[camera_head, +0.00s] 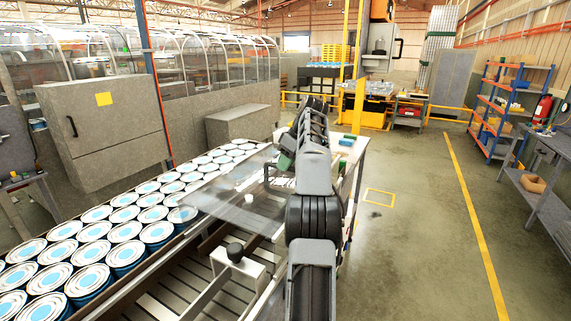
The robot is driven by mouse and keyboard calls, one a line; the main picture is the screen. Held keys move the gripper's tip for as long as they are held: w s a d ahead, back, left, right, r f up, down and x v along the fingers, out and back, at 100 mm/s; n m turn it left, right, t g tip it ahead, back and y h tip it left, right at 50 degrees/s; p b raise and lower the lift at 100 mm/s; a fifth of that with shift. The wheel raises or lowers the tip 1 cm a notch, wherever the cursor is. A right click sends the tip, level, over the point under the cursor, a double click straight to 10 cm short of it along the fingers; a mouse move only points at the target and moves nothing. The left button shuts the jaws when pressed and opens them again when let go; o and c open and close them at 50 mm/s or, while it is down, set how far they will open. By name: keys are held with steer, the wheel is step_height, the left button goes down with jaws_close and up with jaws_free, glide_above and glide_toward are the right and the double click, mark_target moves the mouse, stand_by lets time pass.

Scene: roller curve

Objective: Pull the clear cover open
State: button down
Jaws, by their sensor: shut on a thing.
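The clear cover (228,207) is a see-through sheet beside the row of cans, left of my arm in the head view. It looks slightly tilted, and I cannot tell how far open it is. My gripper (276,176) is at the cover's right end, partly hidden by my own arm. It is shut, apparently on the cover's edge or handle; the exact contact is too small to make out.
Several cans (120,235) with blue and white lids fill the conveyor at left. A grey cabinet (103,125) stands behind them. A metal frame with a dark knob (235,252) is in front of the cover. Open floor (420,230) lies at right.

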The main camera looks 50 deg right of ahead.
steer(key=c, duration=1.1)
jaws_free()
steer(key=shift+o, duration=0.2)
steer(key=shift+a, duration=0.1)
